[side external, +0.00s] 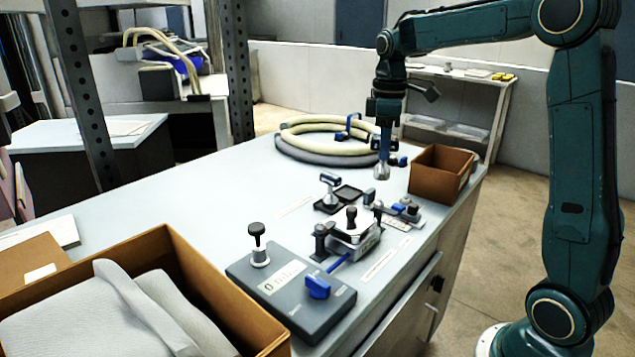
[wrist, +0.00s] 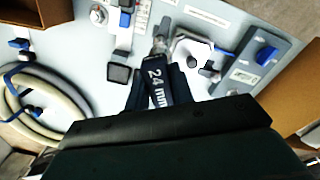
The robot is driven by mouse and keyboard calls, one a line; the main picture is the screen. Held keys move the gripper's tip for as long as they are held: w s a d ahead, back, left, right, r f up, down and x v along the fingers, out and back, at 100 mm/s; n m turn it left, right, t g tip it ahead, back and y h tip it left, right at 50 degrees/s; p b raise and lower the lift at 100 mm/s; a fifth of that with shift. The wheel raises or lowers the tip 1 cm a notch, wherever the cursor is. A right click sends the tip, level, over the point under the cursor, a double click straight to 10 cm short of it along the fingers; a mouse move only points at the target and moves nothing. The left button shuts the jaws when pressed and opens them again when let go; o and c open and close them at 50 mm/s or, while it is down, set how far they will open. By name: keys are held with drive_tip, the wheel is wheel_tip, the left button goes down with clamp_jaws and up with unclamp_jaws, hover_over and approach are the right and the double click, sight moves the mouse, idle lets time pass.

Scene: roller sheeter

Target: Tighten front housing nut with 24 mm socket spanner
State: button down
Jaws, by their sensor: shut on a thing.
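My gripper (side external: 384,112) points down above the far part of the bench. It is shut on the 24 mm socket spanner (wrist: 155,82), whose dark handle reads "24 mm" in the wrist view. The spanner's silver socket end (side external: 382,172) points down, and I cannot tell whether it touches the bench. The roller sheeter housing (side external: 355,238) stands mid-bench, left of and nearer the camera than the spanner. It also shows in the wrist view (wrist: 192,50), just right of the spanner's tip. I cannot make out the front housing nut clearly.
A coiled hose (side external: 300,152) lies behind the gripper. An open brown box (side external: 455,178) stands to its right. A grey base (side external: 262,290) with a blue knob and a large box of cloth (side external: 215,268) are in front. The bench's left middle is clear.

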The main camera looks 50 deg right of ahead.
sight(383, 166)
drive_tip(key=shift+s+f, duration=0.1)
drive_tip(key=shift+f, duration=0.1)
drive_tip(key=shift+f, duration=2.05)
drive_tip(key=shift+f, duration=1.4)
idle(0.9)
idle(0.5)
